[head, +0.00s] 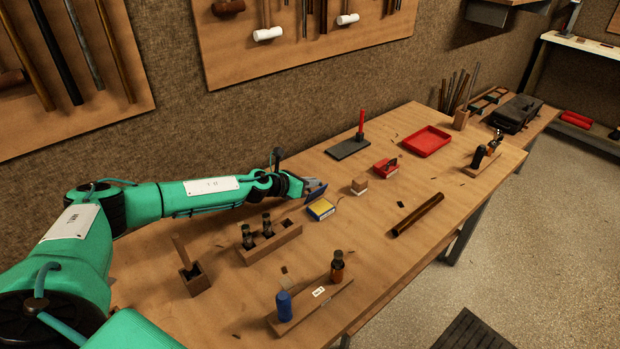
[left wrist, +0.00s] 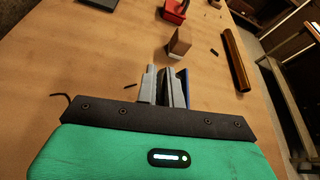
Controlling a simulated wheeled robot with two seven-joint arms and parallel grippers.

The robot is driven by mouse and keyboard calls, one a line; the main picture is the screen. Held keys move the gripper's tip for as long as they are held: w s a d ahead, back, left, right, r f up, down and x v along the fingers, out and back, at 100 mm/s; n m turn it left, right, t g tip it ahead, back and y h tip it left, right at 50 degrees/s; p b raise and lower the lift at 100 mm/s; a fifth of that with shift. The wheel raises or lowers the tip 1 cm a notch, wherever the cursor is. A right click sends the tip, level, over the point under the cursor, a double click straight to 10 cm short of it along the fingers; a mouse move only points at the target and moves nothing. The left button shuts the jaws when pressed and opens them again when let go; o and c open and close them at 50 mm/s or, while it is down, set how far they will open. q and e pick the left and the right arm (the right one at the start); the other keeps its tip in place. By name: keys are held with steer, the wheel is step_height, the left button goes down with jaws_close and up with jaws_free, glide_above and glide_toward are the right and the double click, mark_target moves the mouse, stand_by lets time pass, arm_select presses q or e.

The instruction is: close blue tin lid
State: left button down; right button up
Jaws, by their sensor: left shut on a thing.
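The blue tin (head: 321,209) sits on the workbench near its middle, with a yellow face and a pale top showing. Its blue lid (head: 316,193) stands raised and tilted at the tin's back left edge. My left gripper (head: 309,187) reaches in from the left and is shut on the lid. In the left wrist view the gripper's grey fingers (left wrist: 165,88) are close together, with a strip of the blue lid (left wrist: 184,88) beside the right finger. The tin's body is hidden there. My right gripper is in neither view.
A wooden holder (head: 270,243) with dark bottles is in front, near my left arm. A brown tube (head: 418,214) lies farther right. Bare bench (head: 370,235) lies between.

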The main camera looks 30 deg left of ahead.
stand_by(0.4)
arm_select(q)
steer(key=c, duration=1.8)
jaws_free()
